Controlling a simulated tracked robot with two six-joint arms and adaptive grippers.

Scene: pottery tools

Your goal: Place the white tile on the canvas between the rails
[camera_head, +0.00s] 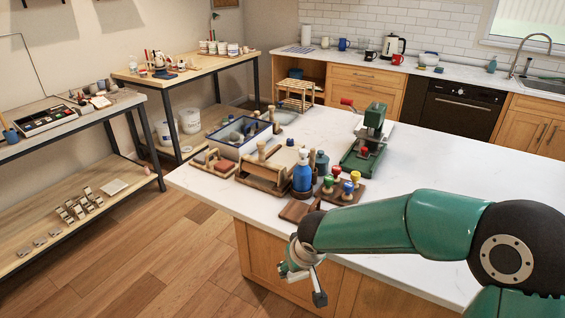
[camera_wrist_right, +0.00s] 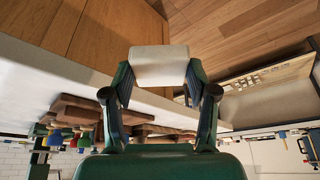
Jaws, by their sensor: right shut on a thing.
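A white tile (camera_wrist_right: 159,66) is held between the two fingers of my right gripper (camera_wrist_right: 160,84) in the right wrist view. In the head view my right gripper (camera_head: 302,281) hangs past the front edge of the white counter, over the floor side. The tile is hard to make out there. A wooden board with raised rails and a pale canvas-like surface (camera_head: 277,164) lies on the counter, behind and left of the gripper, apart from it. A blue bottle (camera_head: 302,178) hides part of its right side. My left gripper is not in view.
A stamp rack with coloured knobs (camera_head: 341,189) and a small wooden block (camera_head: 294,210) stand near the counter's front edge. A green press (camera_head: 367,145) is behind, and a blue-edged tray (camera_head: 241,137) is at left. The counter's right side is clear.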

